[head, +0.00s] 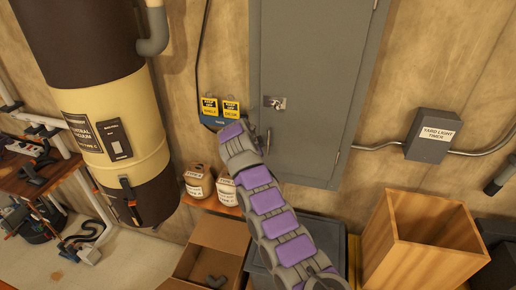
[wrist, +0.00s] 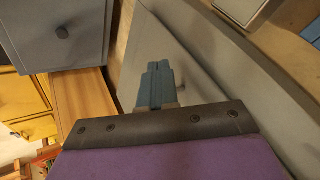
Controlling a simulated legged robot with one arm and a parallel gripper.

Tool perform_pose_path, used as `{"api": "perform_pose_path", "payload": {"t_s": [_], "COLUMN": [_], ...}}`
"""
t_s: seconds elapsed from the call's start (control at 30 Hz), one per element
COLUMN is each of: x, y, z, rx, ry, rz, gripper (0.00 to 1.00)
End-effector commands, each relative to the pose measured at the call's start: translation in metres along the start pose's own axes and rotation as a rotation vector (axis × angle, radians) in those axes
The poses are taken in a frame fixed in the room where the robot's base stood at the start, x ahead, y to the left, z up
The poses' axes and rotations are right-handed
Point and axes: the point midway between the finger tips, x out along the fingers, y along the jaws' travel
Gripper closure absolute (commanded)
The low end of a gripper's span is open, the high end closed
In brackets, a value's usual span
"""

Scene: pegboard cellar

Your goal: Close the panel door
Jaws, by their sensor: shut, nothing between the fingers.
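The grey panel door (head: 312,75) is on the wall in the head view, with a metal latch (head: 275,102) near its left edge. It looks flush or nearly flush with its frame; I cannot tell whether a small gap is left. My purple-and-grey arm rises from below and ends just left of the door's lower part. My gripper's fingertips are not clear in the head view. In the wrist view, my gripper (wrist: 155,85) has its blue-grey fingers together and empty, in front of a grey surface. I cannot tell whether they touch it.
A grey timer box (head: 432,135) is on the wall at right, above an open wooden crate (head: 415,245). A large brown-and-cream tank (head: 115,110) stands at left. A cardboard box (head: 210,250) and jugs (head: 200,180) are below.

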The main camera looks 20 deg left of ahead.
Motion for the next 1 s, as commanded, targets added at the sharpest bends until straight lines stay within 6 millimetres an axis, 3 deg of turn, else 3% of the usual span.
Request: {"api": "perform_pose_path", "payload": {"t_s": [0.47,1.0], "x": [0.001,0.003], "y": [-0.006,-0.003], "z": [0.01,0.006], "rx": [0.005,0.009], "ry": [0.013,0.011], "rz": [0.005,0.005], "gripper": [1.0,1.0]}}
